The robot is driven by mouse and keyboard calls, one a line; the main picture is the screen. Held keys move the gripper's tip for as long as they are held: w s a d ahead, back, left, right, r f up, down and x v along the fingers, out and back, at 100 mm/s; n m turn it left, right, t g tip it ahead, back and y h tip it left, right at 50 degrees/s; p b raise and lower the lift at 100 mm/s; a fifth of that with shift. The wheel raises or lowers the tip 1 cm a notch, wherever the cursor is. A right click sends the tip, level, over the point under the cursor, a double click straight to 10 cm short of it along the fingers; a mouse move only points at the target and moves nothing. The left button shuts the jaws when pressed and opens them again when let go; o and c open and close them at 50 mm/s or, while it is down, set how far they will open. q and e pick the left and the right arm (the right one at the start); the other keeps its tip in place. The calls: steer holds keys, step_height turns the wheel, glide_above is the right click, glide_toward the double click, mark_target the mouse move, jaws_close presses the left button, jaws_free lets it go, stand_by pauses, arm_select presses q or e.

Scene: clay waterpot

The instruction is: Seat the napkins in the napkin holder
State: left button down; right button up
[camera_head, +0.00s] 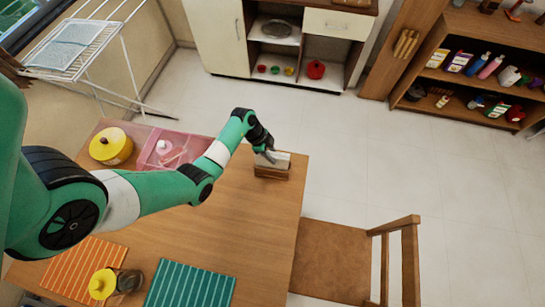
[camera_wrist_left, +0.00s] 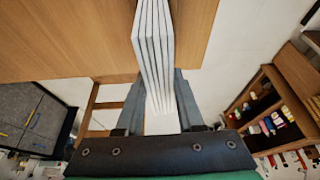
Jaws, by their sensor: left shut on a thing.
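The wooden napkin holder (camera_head: 272,173) stands on the table near its far right edge. The white napkins (camera_head: 282,156) show just above the holder, at its top. My left gripper (camera_head: 268,153) reaches in from the left, right over the holder. In the left wrist view the napkins (camera_wrist_left: 154,45) are a stack of several thin white sheets standing on edge. The fingers of my left gripper (camera_wrist_left: 155,105) are shut on this stack from both sides. I cannot tell how deep the napkins sit in the holder. My right gripper is not in view.
A pink tray (camera_head: 150,150) and a yellow lidded pot (camera_head: 110,146) stand behind my left arm. An orange striped mat (camera_head: 75,275), a teal mat (camera_head: 190,287) and a yellow-lidded jar (camera_head: 103,284) are near the front. A wooden chair (camera_head: 335,262) stands at the right. The table's right middle is clear.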

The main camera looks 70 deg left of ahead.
arm_select(q)
step_height(320, 180, down, 3)
steer(key=shift+b, duration=0.75)
steer(key=shift+f, duration=0.25)
steer(key=shift+f, duration=0.2)
steer(key=c, duration=0.5)
jaws_free()
steer(key=p+v, duration=0.5)
steer(key=v, duration=0.6)
steer(key=shift+r, duration=0.35)
steer(key=shift+s+a+r, duration=0.15)
steer(key=shift+r, duration=0.2)
